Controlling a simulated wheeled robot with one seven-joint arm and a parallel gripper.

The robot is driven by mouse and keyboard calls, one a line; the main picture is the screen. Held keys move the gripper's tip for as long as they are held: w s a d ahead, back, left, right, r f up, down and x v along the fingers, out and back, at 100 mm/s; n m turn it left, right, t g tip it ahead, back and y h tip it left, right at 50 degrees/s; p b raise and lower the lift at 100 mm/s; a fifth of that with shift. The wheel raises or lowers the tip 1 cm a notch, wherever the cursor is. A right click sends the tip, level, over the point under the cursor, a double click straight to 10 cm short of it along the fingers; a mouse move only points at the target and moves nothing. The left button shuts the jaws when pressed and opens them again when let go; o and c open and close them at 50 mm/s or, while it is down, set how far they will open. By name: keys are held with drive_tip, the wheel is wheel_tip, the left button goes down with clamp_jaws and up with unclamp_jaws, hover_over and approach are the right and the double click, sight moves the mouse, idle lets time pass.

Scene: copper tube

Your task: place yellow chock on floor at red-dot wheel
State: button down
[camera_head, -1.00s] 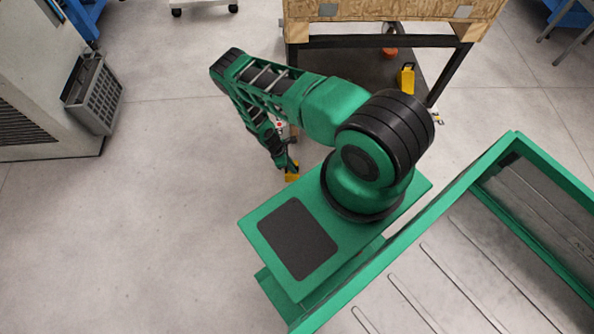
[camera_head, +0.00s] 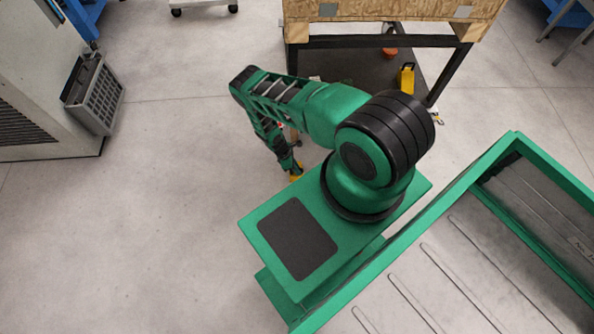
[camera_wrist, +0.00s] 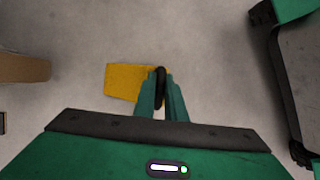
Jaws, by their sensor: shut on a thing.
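My gripper (camera_wrist: 160,88) is shut on the yellow chock (camera_wrist: 122,82), which sticks out to the left of the fingers above grey floor. In the head view the chock (camera_head: 296,178) is a small yellow patch at the lower end of my arm, partly hidden by it. I cannot tell whether it touches the floor. A tiny red spot (camera_head: 281,126) shows beside my forearm near the cart's near left corner; the wheel there is mostly hidden. A tan rounded thing (camera_wrist: 22,68) at the left of the wrist view may be that wheel, with no red dot visible on it.
A wooden-topped cart (camera_head: 400,12) with a dark lower shelf (camera_head: 350,68) stands behind my arm. Another yellow piece (camera_head: 405,78) and a red item (camera_head: 390,52) are by it. A grey crate (camera_head: 95,95) is at left. Floor left of my gripper is clear.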

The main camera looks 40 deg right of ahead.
drive_tip(key=c, duration=1.8)
unclamp_jaws()
drive_tip(key=shift+s, duration=0.1)
